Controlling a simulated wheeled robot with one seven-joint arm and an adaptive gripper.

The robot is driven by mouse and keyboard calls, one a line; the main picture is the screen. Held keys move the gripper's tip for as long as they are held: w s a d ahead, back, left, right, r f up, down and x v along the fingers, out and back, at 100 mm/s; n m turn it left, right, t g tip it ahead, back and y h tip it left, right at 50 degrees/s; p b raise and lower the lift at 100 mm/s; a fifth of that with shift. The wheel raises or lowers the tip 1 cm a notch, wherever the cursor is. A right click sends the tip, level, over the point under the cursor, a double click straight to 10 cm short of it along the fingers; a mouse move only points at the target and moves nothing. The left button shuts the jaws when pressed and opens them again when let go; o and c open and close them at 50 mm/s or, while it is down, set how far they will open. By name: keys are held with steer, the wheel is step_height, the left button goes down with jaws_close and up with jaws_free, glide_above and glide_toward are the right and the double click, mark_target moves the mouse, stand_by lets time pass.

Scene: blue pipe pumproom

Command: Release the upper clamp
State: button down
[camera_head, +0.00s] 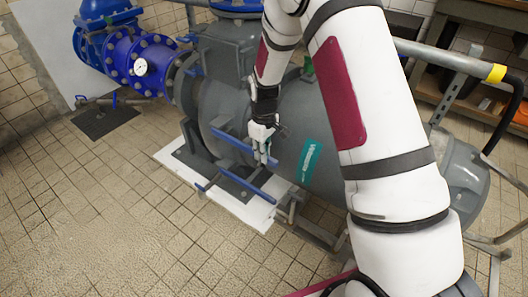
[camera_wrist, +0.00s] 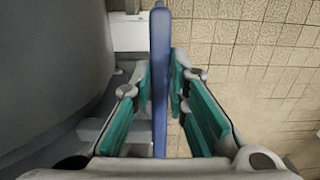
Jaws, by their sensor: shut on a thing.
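Two long blue clamp handles stick out from the grey pipe body in the head view, one above the other. The upper handle (camera_head: 230,142) slopes down to the right towards my gripper (camera_head: 264,156). The lower handle (camera_head: 246,183) lies below it, apart from my gripper. In the wrist view a blue handle (camera_wrist: 160,100) runs lengthwise between the green-padded fingers of my gripper (camera_wrist: 161,72), which is shut on it. From the head view, the held one appears to be the upper handle, with its right end partly hidden by my fingers.
The large grey pipe body (camera_head: 300,112) stands behind my gripper, above a white base plate (camera_head: 245,212). A blue valve with a gauge (camera_head: 140,67) is at the upper left. Tiled floor (camera_head: 130,200) is clear at the left and front.

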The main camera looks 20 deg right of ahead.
steer(key=s+a+m+p, duration=0.35)
steer(key=a+m, duration=0.35)
steer(key=a, duration=0.6)
steer(key=w+a+m, duration=0.3)
steer(key=a+m, duration=0.1)
steer(key=a, duration=0.3)
steer(key=w+a+m+p, duration=0.1)
steer(key=w+a+m, duration=0.1)
steer(key=a+m, duration=0.2)
steer(key=shift+w+a, duration=0.4)
steer(key=shift+a, duration=1.05)
steer(key=c, duration=1.6)
jaws_free()
steer(key=shift+o, duration=0.2)
